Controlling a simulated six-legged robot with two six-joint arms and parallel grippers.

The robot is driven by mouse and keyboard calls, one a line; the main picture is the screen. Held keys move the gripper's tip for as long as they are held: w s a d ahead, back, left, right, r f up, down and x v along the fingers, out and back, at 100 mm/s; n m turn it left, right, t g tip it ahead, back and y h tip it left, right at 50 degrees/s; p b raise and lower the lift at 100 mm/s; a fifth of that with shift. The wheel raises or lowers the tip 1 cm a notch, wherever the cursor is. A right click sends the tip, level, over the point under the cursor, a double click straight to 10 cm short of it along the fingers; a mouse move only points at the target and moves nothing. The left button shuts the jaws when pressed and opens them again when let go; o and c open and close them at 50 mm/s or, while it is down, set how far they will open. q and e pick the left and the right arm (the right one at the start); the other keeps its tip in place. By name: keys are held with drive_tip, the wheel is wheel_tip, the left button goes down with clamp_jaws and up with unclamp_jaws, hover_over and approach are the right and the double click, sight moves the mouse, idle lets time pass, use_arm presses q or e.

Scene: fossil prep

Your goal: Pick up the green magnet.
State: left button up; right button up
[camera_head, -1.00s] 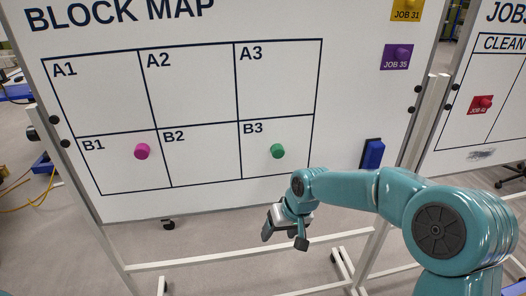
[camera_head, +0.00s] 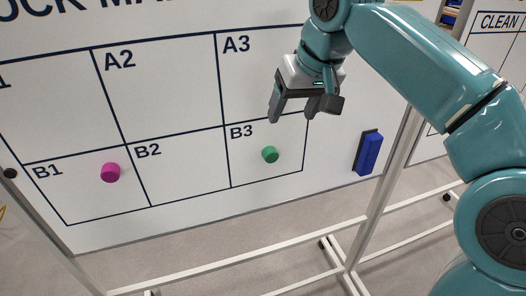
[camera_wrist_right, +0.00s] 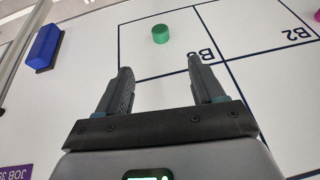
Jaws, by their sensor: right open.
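The green magnet (camera_head: 270,154) is a small round knob on the whiteboard (camera_head: 180,60), in cell B3. My right gripper (camera_head: 292,113) is open and empty, above and slightly right of the magnet in the head view and apart from it. In the right wrist view the green magnet (camera_wrist_right: 161,34) sits beyond the two open fingers (camera_wrist_right: 162,75), between their lines. My left gripper does not show.
A magenta magnet (camera_head: 110,172) is on the board at cell B1. A blue eraser (camera_head: 368,152) is on the board right of the grid. White stand legs (camera_head: 300,285) are below. A second board (camera_head: 490,50) stands at the right.

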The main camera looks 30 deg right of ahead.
drive_tip(key=b, duration=0.1)
approach(273, 153)
drive_tip(key=w+f, duration=0.1)
drive_tip(key=x, duration=0.5)
drive_tip(key=b+x, duration=0.1)
drive_tip(key=x, duration=0.2)
drive_tip(key=shift+s+f, duration=0.15)
drive_tip(key=shift+s, duration=0.15)
drive_tip(key=shift+w+f, duration=0.3)
drive_tip(key=shift+s+r, duration=0.1)
drive_tip(key=shift+s, duration=0.1)
drive_tip(key=c, duration=1.1)
